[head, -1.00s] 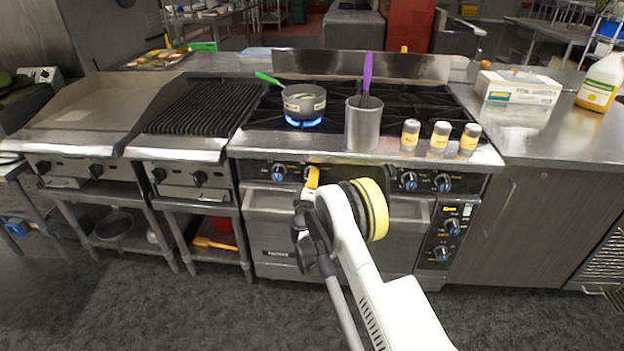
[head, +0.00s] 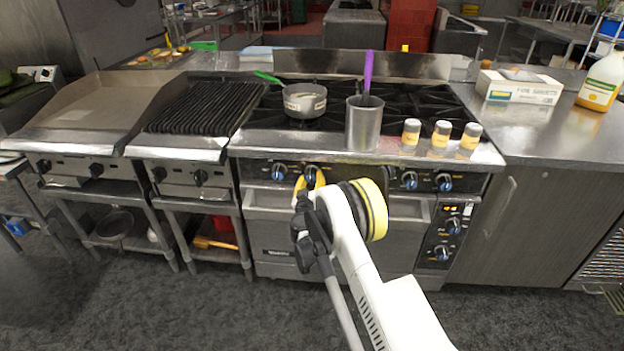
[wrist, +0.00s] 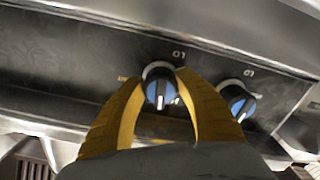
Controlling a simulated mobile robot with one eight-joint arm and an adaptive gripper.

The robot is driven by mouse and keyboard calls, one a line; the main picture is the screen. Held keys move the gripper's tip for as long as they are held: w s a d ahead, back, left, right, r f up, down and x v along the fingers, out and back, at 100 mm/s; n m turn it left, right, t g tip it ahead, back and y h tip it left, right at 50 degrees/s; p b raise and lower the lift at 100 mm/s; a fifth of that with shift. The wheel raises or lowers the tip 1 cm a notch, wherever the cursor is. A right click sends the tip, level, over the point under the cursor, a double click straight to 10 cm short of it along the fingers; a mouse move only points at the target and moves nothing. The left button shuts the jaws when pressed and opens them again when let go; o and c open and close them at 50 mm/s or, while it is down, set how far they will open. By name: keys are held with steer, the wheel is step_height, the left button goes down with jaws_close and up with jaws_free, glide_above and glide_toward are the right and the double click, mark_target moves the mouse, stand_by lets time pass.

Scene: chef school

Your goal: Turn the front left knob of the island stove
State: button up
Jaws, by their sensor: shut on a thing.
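The stove's front panel (head: 380,176) carries a row of blue-and-black knobs. My gripper (head: 310,181) has its yellow fingers on the second knob from the left (head: 311,169). In the wrist view, this knob (wrist: 159,88) sits between the two fingertips, and its white pointer line points down in the picture. The leftmost knob (head: 279,172) is free beside it; a neighbouring knob (wrist: 238,101) shows right of the fingers in the wrist view. A pot with a green handle (head: 304,103) stands on the left burners, with no flame visible under it.
A metal canister with a purple-handled utensil (head: 364,130) and several yellow-labelled shakers (head: 440,135) stand along the stove's front edge. A griddle (head: 95,105) and a grill (head: 203,108) adjoin on the left. The floor in front (head: 180,310) is clear.

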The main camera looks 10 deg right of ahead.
steer(key=shift+a+m, duration=0.1)
steer(key=shift+m, duration=0.8)
steer(key=o, duration=1.2)
steer(key=shift+s, duration=0.1)
steer(key=v, duration=0.7)
steer(key=shift+s, duration=0.1)
